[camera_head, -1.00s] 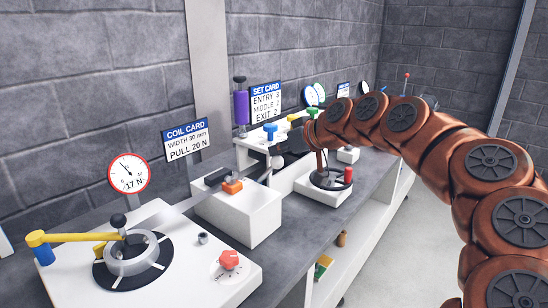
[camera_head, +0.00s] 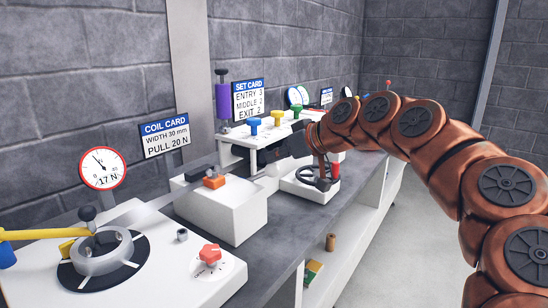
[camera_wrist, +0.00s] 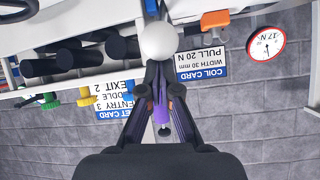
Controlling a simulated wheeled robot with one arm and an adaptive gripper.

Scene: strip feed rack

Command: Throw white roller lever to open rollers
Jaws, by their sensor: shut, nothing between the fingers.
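The white ball knob of the roller lever (camera_wrist: 159,42) shows in the wrist view, just past the fingertips of my gripper (camera_wrist: 158,72). My fingers are shut with nothing between them; I cannot tell whether they touch the knob. The wrist view is upside down. Several black rollers (camera_wrist: 85,54) sit left of the knob. In the head view, my gripper (camera_head: 289,146) is a dark shape at the front of the white roller unit (camera_head: 236,137), which carries blue (camera_head: 253,124), yellow (camera_head: 276,115) and green knobs (camera_head: 296,112). My wrist and gripper hide part of that front.
An orange-topped white box (camera_head: 225,212) and a coil plate with a yellow arm (camera_head: 40,234) stand nearer on the bench. A black handwheel (camera_head: 317,178) with a red grip is close beside my wrist. A purple cylinder (camera_head: 222,101) stands behind. The floor at right is clear.

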